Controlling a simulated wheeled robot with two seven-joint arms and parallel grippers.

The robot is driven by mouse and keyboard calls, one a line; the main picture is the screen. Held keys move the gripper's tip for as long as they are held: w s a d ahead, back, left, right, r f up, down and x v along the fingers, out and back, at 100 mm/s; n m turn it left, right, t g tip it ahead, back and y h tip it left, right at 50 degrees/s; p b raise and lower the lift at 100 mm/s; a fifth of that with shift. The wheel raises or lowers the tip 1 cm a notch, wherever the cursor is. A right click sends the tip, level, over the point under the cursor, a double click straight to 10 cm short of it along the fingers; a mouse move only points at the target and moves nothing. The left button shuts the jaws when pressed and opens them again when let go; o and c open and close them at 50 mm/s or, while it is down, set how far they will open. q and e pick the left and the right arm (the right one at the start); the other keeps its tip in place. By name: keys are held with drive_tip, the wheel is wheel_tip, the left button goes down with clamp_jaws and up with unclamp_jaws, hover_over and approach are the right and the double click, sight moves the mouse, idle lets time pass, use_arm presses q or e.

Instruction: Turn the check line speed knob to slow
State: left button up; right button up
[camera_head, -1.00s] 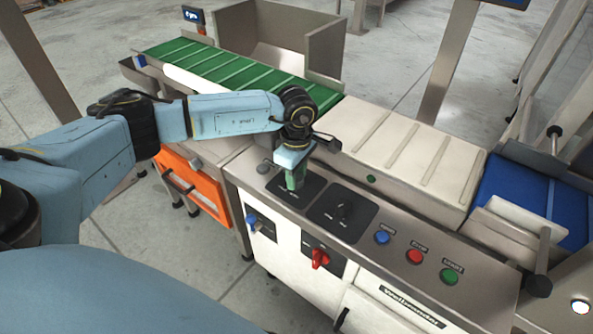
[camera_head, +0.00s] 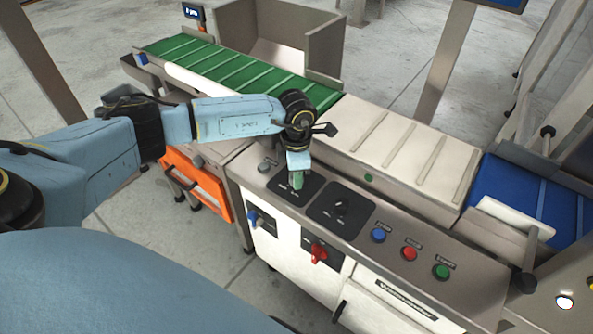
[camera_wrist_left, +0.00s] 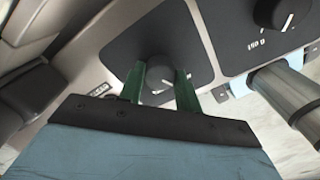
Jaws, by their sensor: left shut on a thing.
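My left gripper (camera_head: 296,181) points down onto the left black knob plate (camera_head: 312,187) of the control panel. In the left wrist view its two green fingers (camera_wrist_left: 160,84) are shut on a dark knob (camera_wrist_left: 157,68) with a pale pointer line. In the head view the gripper hides that knob. A second black knob (camera_head: 340,207) sits on the plate to its right, and it also shows in the left wrist view (camera_wrist_left: 282,14). The labels are too small to read in the head view. My right gripper is out of view.
Blue (camera_head: 378,235), red (camera_head: 409,254) and green (camera_head: 441,272) buttons lie right of the knobs. A red switch (camera_head: 318,253) and a blue-handled one (camera_head: 256,218) are on the front. A green belt (camera_head: 232,70) and a white belt (camera_head: 400,150) run behind. An orange bin (camera_head: 200,188) stands left.

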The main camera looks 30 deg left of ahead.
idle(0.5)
use_arm(q)
drive_tip(key=o, duration=1)
drive_tip(key=shift+c, duration=0.2)
drive_tip(key=shift+r, duration=0.15)
wheel_tip(320, 180, up, 8)
drive_tip(key=p, duration=0.6)
drive_tip(key=shift+f, duration=0.2)
